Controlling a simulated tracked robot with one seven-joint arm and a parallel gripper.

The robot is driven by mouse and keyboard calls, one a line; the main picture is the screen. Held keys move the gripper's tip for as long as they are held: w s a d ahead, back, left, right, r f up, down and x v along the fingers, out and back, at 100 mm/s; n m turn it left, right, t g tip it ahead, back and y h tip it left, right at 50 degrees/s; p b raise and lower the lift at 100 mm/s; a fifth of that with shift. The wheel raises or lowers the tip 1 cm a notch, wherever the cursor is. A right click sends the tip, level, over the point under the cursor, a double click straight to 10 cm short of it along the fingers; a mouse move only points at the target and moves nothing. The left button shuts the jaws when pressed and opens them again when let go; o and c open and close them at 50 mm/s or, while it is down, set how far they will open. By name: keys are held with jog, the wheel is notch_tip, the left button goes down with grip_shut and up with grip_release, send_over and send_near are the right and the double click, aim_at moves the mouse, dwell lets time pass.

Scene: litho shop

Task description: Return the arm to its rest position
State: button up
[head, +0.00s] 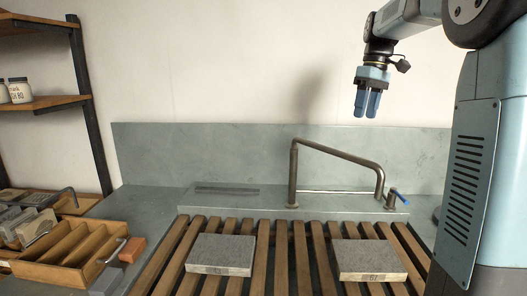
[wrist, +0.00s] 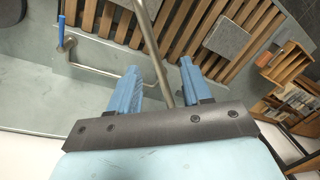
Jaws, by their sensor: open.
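My gripper (head: 367,104) hangs at the upper right in the head view, high above the counter and in front of the pale wall. Its two blue fingers point down. In the wrist view my gripper (wrist: 160,82) shows its two blue fingers apart, with nothing held between them. The arm comes in from the right edge of the head view. The dark faucet pipe (head: 335,152) stands below the gripper, apart from it; it also shows beyond the fingers in the wrist view (wrist: 150,45).
Two grey stone slabs, left (head: 221,254) and right (head: 369,260), lie on the wooden slats (head: 302,260). A wooden divided tray (head: 72,250) and a reddish block (head: 132,249) are at the left. Shelves (head: 47,103) with jars stand at the far left. A blue-handled tap (head: 402,199) is right.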

jog(key=s+a+f+m+t, duration=0.2)
jog(key=s+f, duration=0.2)
jog(key=s, duration=0.5)
jog(key=s+a+f+m+t+h, duration=0.1)
jog(key=s+a+f+m+t, duration=0.1)
jog(key=s, duration=0.7)
jog(key=s+a+f+m+t, duration=0.2)
jog(key=s+a+f, duration=0.1)
jog(key=s+f, duration=0.4)
jog(key=s, duration=0.3)
jog(key=shift+a, duration=0.35)
jog(key=shift+f, duration=0.1)
